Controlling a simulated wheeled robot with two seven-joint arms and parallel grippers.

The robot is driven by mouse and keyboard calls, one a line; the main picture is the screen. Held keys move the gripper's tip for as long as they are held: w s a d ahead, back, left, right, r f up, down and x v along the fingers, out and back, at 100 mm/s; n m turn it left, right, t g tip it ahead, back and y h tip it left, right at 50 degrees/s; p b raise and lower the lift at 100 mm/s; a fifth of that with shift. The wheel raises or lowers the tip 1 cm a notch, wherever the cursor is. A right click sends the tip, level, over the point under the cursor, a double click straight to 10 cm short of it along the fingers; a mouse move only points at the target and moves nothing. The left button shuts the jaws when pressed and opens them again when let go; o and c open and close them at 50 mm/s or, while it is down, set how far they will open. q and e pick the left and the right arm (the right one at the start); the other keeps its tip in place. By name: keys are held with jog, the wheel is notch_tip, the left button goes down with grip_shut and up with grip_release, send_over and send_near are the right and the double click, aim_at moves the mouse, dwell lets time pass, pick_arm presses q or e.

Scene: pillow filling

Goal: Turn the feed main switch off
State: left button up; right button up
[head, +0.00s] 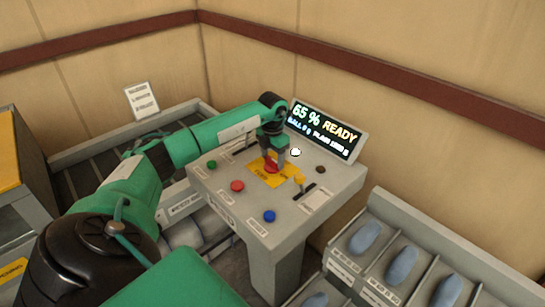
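The grey control console (325,195) stands in the middle of the head view. On its top is a yellow plate (258,168) with a red knob (271,168), which looks like the feed main switch; its label is too small to read. My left gripper (272,160) points down right at the red knob and hides part of it. I cannot tell whether the fingers are closed on it or only beside it, nor which way the knob is turned. My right gripper is not in view.
The console also has a red button (237,186), a blue button (269,216), a green button (212,164), a yellow-handled lever (299,179) and a white round part (295,152). A display (325,130) reads "65% READY". A tray with blue-grey pieces (402,264) stands right.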

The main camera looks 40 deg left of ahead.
pick_arm(q)
jog(key=shift+n, duration=0.3)
jog(key=shift+n+b, duration=0.65)
jog(key=shift+n, duration=0.55)
jog(key=n+b, duration=0.1)
jog(key=n, duration=0.4)
jog(key=n+b, duration=0.1)
jog(key=n, duration=0.4)
jog(key=shift+n, duration=2.4)
jog(key=o, duration=1)
